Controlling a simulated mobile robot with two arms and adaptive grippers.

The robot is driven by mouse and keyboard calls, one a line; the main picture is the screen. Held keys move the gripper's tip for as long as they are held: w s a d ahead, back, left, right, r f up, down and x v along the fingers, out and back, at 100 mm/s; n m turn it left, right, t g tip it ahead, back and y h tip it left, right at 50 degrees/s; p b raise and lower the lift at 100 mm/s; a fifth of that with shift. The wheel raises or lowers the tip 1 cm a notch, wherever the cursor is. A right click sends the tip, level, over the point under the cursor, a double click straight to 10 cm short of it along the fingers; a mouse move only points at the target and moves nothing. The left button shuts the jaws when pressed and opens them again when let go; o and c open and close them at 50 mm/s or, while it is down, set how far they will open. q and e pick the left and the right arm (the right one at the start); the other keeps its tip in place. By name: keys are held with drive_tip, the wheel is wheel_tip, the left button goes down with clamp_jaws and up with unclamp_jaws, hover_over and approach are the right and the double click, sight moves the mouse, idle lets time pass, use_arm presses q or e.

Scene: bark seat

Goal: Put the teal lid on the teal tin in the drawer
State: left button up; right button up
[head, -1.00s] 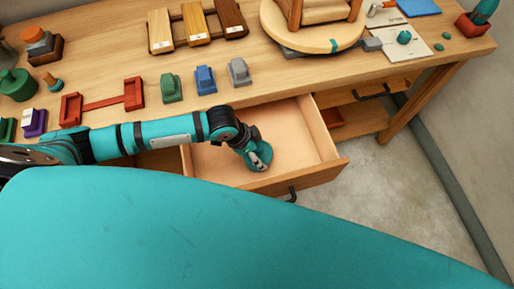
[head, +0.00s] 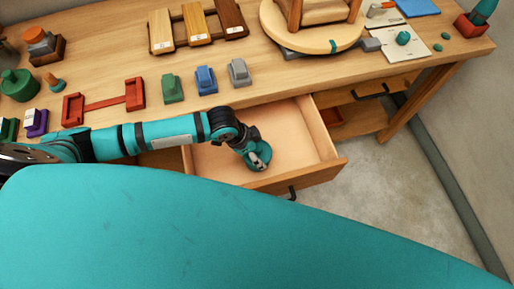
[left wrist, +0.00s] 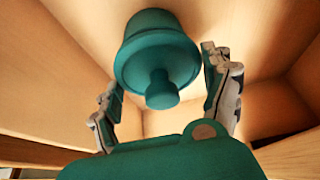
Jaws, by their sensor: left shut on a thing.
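My left gripper (head: 257,157) reaches down into the open drawer (head: 300,130). I cannot tell whether the lid is fully seated or slightly apart from the tin. In the head view, the gripper hides most of the lid and tin. My right gripper is not in view.
The drawer's front panel (head: 315,175) and side walls stand close around the gripper. On the bench above are green (head: 172,88), blue (head: 206,80) and grey (head: 239,72) blocks, a red rack (head: 103,103) and a round wooden turntable (head: 310,38). The drawer's right part is empty.

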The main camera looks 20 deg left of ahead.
use_arm(q)
drive_tip(key=shift+f, duration=0.65)
drive_tip(key=o, duration=0.9)
drive_tip(key=shift+r, duration=0.1)
wheel_tip(320, 180, up, 5)
drive_tip(key=p, duration=0.5)
drive_tip(key=shift+r+p, duration=1)
drive_tip(key=shift+p, duration=0.35)
